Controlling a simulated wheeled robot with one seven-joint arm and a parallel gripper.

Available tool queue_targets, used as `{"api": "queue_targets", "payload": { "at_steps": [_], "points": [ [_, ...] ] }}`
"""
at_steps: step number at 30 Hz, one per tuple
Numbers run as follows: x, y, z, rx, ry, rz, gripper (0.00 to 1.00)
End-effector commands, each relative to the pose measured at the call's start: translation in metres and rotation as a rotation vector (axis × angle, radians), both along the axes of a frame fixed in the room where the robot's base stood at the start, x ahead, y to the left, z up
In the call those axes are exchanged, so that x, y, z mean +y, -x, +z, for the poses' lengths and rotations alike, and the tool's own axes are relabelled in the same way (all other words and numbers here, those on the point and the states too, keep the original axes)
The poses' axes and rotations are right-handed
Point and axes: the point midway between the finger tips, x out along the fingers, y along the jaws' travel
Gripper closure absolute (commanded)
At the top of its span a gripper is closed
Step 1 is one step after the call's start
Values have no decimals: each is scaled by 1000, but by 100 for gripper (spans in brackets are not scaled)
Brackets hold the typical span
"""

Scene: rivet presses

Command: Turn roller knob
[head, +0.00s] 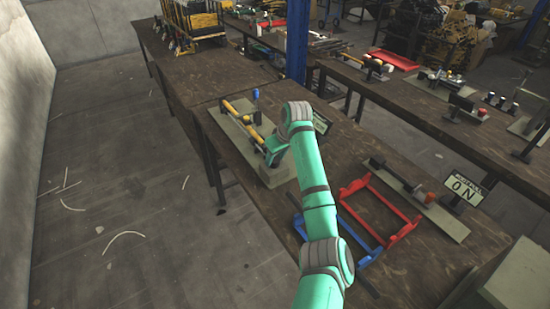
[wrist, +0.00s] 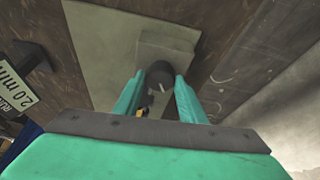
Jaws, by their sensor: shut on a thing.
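The roller knob (wrist: 160,73) is a dark round knob with a short pale mark on its face. In the wrist view it sits between the two fingertips of my gripper (wrist: 159,84), which is shut on it. In the head view my gripper (head: 273,157) is at the near end of the roller press, whose pale base plate (head: 226,124) carries yellow rollers (head: 244,120). The knob is hard to make out there, behind my gripper and arm. The base plate also shows in the wrist view (wrist: 92,45).
A blue-topped lever (head: 256,94) stands on the press's far side. A sign (head: 321,121) stands behind my wrist. Red (head: 400,222) and blue (head: 357,245) frames lie on the bench to the right, near another plate (head: 440,217) and an "ON" sign (head: 463,187). Floor at left is mostly clear.

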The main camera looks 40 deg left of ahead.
Motion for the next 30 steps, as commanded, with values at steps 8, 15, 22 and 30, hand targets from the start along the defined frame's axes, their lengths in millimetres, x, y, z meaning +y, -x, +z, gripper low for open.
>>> {"api": "queue_targets", "payload": {
  "at_steps": [8,15,22,30],
  "points": [
    [0,0,0,3,1,85,85],
    [0,0,0,2,2,99,85],
    [0,0,0,2,1,98,61],
    [0,0,0,1,2,96,45]
  ]
}}
